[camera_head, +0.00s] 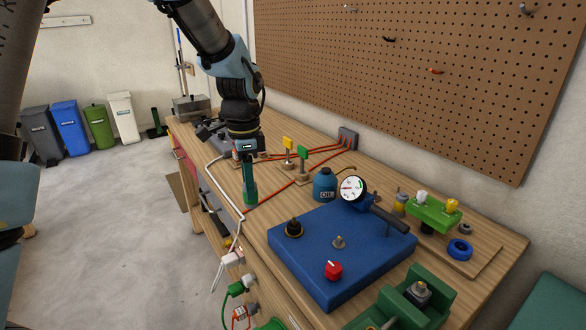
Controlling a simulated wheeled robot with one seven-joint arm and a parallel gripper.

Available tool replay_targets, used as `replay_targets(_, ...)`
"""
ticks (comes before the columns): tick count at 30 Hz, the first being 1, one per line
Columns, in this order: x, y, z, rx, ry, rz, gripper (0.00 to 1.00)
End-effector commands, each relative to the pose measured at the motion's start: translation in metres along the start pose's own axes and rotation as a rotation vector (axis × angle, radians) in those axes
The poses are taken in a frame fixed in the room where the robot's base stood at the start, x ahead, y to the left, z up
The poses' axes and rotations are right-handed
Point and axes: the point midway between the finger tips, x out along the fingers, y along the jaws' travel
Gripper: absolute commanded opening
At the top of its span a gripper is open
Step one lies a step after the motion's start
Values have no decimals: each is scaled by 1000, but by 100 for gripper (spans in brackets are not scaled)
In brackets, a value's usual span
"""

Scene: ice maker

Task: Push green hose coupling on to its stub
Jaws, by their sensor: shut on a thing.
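My gripper (248,168) points straight down above the workbench, left of the blue board. It is shut on a dark green cylindrical piece (250,192), which looks like the green hose coupling. The piece hangs upright; I cannot tell whether its lower end touches the bench. I cannot tell which of these is the coupling's stub. The held piece is apart from both.
The board also carries a red knob (333,270) and a round gauge (352,188). A blue oil can (325,184) stands behind it. Yellow (288,142) and green (303,152) tagged posts stand behind my gripper. Red cables and a white cable (222,177) run nearby. A green vise-like block (405,305) is front right.

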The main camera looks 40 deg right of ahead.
Motion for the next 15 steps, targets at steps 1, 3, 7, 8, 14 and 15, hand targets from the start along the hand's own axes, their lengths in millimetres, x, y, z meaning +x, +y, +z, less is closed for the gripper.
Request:
replay_targets(1, -13, 11, -22, 99, 4, -4, 0)
replay_targets(3, -28, 26, -44, 220, 3, -3, 0)
replay_targets(7, -48, 48, -73, 382, 2, -2, 0)
replay_targets(8, -52, 52, -77, 408, 2, -1, 0)
replay_targets(14, -61, 64, -89, 487, 1, 1, 0)
replay_targets(15, -60, 64, -90, 489, 1, 1, 0)
